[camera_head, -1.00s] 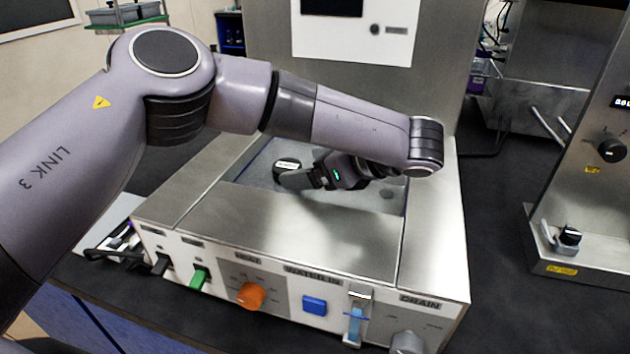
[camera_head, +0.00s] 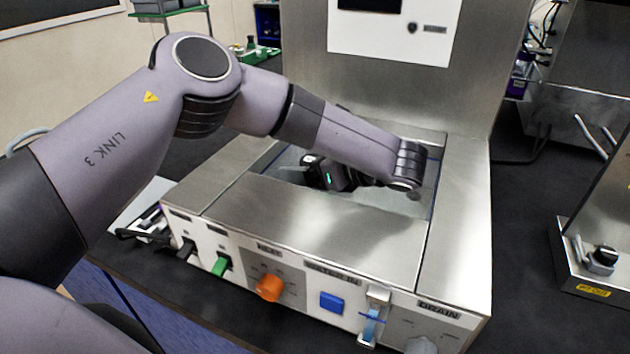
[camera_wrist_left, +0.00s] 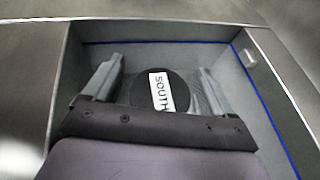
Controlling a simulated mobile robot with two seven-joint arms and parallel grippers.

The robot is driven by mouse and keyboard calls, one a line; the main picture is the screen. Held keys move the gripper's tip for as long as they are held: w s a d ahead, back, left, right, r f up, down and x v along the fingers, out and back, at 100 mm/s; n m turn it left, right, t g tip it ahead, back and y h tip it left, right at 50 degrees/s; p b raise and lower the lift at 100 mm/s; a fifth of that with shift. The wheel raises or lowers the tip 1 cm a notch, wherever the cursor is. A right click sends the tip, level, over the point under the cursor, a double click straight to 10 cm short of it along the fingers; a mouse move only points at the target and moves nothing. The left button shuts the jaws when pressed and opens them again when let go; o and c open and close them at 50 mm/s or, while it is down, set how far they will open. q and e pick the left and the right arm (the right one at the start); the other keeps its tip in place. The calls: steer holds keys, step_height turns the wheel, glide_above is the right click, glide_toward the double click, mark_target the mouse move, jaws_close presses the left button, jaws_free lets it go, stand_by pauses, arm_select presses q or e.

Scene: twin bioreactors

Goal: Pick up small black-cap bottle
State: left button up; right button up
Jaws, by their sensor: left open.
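The black cap (camera_wrist_left: 158,104) of the bottle, seen from above with a white label reading "SOUTH", shows in the left wrist view. The bottle's body is mostly hidden under the cap and my gripper. My left gripper (camera_wrist_left: 158,82) is open, with one finger on each side of the cap. I cannot tell whether the fingers touch it. In the head view my left gripper (camera_head: 316,174) is down inside the recessed basin, largely hidden by the basin's front edge and my arm. The cap's white label (camera_head: 309,158) just shows beside it. My right gripper is not in view.
The basin's grey wall with a blue line (camera_wrist_left: 262,95) surrounds the gripper. The metal housing's front panel has an orange knob (camera_head: 269,288), a blue button (camera_head: 332,303) and a green switch (camera_head: 221,264). A second metal unit (camera_head: 600,235) stands at the right.

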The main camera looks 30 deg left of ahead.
arm_select(q)
steer(key=c, duration=1.1)
steer(key=shift+c, duration=0.2)
steer(key=shift+r, duration=0.2)
